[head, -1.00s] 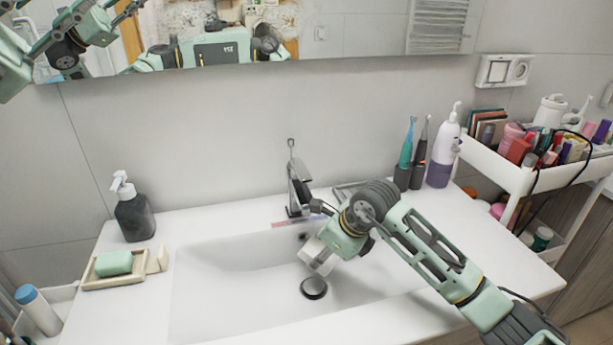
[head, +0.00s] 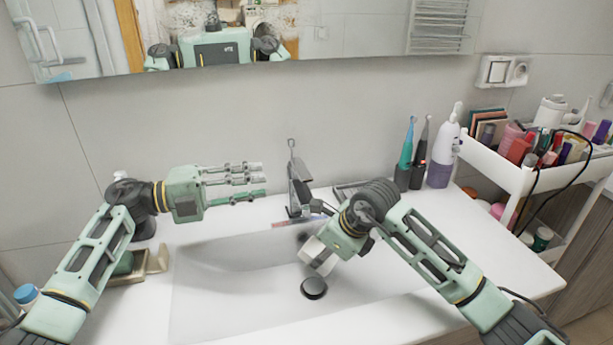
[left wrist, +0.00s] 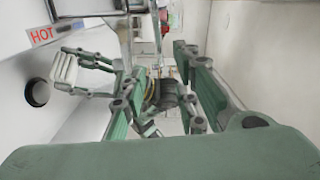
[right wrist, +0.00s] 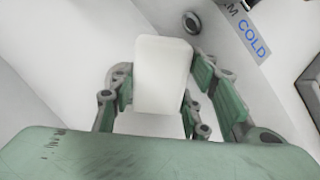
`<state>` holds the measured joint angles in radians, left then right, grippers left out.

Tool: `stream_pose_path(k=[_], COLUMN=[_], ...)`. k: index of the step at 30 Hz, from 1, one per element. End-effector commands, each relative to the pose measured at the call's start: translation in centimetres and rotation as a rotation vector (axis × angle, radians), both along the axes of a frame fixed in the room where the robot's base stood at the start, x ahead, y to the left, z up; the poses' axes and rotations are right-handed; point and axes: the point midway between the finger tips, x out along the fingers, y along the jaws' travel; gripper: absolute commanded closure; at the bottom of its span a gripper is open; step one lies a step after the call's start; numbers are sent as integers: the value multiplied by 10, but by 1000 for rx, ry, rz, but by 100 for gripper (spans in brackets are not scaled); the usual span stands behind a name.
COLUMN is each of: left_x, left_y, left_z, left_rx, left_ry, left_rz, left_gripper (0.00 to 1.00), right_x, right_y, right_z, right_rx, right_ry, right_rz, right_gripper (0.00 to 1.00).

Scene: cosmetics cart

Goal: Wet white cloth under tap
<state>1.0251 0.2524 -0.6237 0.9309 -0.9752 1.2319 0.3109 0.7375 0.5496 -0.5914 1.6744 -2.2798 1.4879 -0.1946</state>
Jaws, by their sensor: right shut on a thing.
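The white cloth (head: 318,254) looks like a small white block. My right gripper (head: 328,246) is shut on it over the basin, below and slightly right of the tap (head: 298,190). The cloth fills the middle of the right wrist view (right wrist: 162,75) between the fingers, and it also shows in the left wrist view (left wrist: 64,68). My left gripper (head: 258,181) is open and empty, its fingers pointing right at the tap from a short gap to its left. The tap also shows at the top of the left wrist view (left wrist: 95,7). I cannot tell whether water runs.
The white sink (head: 215,300) has a dark drain (head: 314,288). A soap dish (head: 157,261) and dark pump bottle (head: 144,227) lie partly behind my left arm. Toothbrushes (head: 405,160), a white bottle (head: 446,150) and a loaded cart (head: 490,165) stand right.

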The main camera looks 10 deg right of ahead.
Motion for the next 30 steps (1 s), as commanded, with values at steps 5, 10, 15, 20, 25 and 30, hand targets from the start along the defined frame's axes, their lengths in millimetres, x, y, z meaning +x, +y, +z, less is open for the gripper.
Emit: stream_pose_path(k=[5, 10, 15, 20, 25, 30], left_x=[1, 3, 4, 5, 6, 6], left_y=[-21, -55, -88, -108, -118, -119], left_z=[-1, 0, -1, 0, -1, -1], left_rx=[2, 1, 1, 1, 3, 3], left_ry=[-5, -4, -3, -4, -4, -4], left_rz=[2, 1, 2, 4, 5, 5], left_gripper=[72, 72, 72, 72, 72, 72], right_x=[0, 0, 0, 0, 0, 0], right_y=[0, 0, 0, 0, 0, 0], right_z=[0, 0, 0, 0, 0, 0], right_rx=[1, 0, 0, 0, 0, 0], right_ry=[-1, 0, 0, 0, 0, 0], right_rz=[0, 0, 0, 0, 0, 0], right_gripper=[78, 78, 78, 78, 78, 78])
